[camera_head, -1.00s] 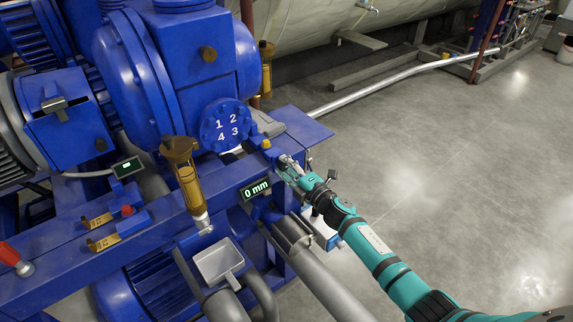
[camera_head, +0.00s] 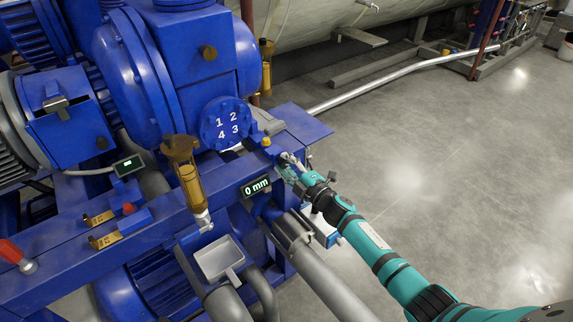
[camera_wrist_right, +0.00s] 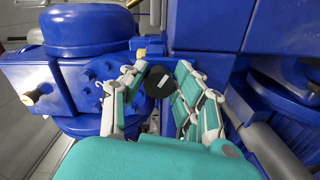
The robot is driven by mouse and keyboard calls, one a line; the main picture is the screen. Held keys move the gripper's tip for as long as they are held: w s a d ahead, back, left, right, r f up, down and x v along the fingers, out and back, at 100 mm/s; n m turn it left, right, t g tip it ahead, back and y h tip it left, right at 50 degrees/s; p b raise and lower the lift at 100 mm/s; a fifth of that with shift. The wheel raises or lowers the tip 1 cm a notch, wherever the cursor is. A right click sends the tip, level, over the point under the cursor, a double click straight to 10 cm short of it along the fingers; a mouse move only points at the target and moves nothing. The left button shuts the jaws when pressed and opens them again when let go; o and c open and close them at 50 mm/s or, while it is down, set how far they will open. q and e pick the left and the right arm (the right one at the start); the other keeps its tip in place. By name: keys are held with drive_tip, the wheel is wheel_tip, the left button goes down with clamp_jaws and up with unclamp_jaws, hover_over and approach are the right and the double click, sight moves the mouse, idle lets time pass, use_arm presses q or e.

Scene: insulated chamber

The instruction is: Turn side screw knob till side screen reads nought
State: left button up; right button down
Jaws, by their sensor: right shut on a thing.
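The side screen (camera_head: 256,187) on the blue frame reads "0 mm" in the head view. My right gripper (camera_head: 284,162) is at the end of the blue beam, to the right of the screen. In the right wrist view, a round black knob (camera_wrist_right: 158,82) with a small pale mark sits between the fingers of my right gripper (camera_wrist_right: 160,86). The gripper is shut on this knob. In the head view the knob is hidden by the gripper. My left gripper is in neither view.
A blue machine (camera_head: 170,70) with a round flange (camera_head: 226,124) numbered 1 to 4 stands behind the beam. A second small screen (camera_head: 128,165) is at left, too small to read. A brown-topped cylinder (camera_head: 188,175) stands on the beam. The grey floor (camera_head: 440,160) at right is clear.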

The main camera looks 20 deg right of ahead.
drive_tip(key=c, duration=1)
unclamp_jaws()
drive_tip(key=v, duration=1.2)
